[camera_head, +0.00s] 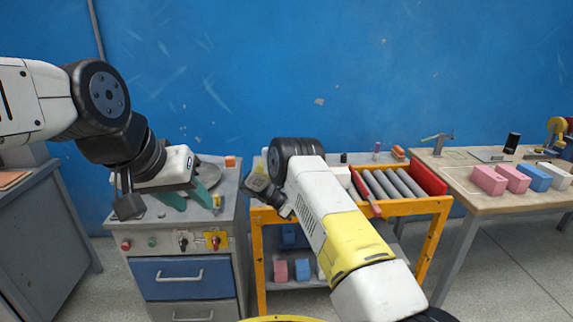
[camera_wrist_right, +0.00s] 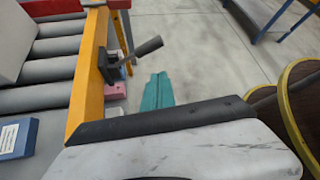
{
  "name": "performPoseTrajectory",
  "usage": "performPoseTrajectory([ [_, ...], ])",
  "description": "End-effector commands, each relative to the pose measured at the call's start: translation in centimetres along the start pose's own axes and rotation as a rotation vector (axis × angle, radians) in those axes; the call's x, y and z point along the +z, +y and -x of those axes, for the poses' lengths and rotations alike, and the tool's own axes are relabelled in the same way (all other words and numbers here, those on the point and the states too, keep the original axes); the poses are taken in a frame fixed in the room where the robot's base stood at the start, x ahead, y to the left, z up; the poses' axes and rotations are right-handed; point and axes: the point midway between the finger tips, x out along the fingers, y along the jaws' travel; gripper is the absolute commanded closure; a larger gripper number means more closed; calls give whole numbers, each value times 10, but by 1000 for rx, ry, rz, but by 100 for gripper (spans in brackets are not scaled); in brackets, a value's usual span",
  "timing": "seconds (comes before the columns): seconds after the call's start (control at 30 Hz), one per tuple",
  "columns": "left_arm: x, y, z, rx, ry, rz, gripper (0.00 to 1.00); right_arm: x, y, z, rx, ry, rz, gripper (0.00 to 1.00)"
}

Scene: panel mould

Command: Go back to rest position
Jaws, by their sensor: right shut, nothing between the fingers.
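My left gripper (camera_head: 190,200) hangs over the grey cabinet with its teal fingers pointing down. The fingertips look apart, with nothing seen between them. My left arm comes in from the upper left. My right arm reaches forward across the orange roller cart in the head view; its gripper is hidden there. In the right wrist view my right gripper (camera_wrist_right: 157,92) shows teal fingers shut together and empty, above the bare floor beside the cart's orange frame.
The orange roller cart (camera_head: 437,232) stands mid-scene, close under my right arm. The grey cabinet (camera_head: 226,222) with a blue drawer is left of it. A wooden table (camera_head: 490,202) at right carries pink blocks (camera_head: 488,180) and a blue block (camera_head: 535,178). A blue wall stands behind.

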Motion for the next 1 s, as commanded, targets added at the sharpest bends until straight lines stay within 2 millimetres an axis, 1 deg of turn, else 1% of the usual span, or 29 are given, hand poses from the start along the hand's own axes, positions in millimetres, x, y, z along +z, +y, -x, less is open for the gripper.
performPoseTrajectory([
  [0.03, 0, 0, 0, 0, 0, 0, 64, 23, -5, 12, 7, 47, -53, 100],
  [0.1, 0, 0, 0, 0, 0, 0, 64, 49, -15, 25, 13, 118, -126, 100],
  [0.17, 0, 0, 0, 0, 0, 0, 64, 70, -27, 35, 15, 180, -192, 100],
  [0.2, 0, 0, 0, 0, 0, 0, 64, 83, -35, 41, 15, 220, -236, 100],
  [0.27, 0, 0, 0, 0, 0, 0, 64, 102, -49, 51, 15, 281, -302, 100],
  [0.3, 0, 0, 0, 0, 0, 0, 64, 114, -59, 57, 15, 322, -346, 100],
  [0.37, 0, 0, 0, 0, 0, 0, 64, 132, -75, 66, 13, 383, -415, 100],
  [0.4, 0, 0, 0, 0, 0, 0, 64, 143, -86, 71, 12, 424, -460, 100],
  [0.47, 0, 0, 0, 0, 0, 0, 64, 158, -104, 78, 8, 485, -529, 100],
  [0.5, 0, 0, 0, 0, 0, 0, 64, 168, -116, 84, 5, 527, -575, 100],
  [0.57, 0, 0, 0, 0, 0, 0, 64, 181, -136, 90, 0, 588, -644, 100],
  [0.7, 0, 0, 0, 0, 0, 0, 64, 207, -184, 104, -18, 733, -806, 100],
  [0.77, 0, 0, 0, 0, 0, 0, 64, 215, -205, 109, -28, 795, -875, 100],
  [0.83, 0, 0, 0, 0, 0, 0, 64, 223, -231, 114, -43, 868, -956, 100],
  [1.0, 0, 0, 0, 0, 0, 0, 64, 233, -290, 123, -83, 1048, -1150, 100],
])
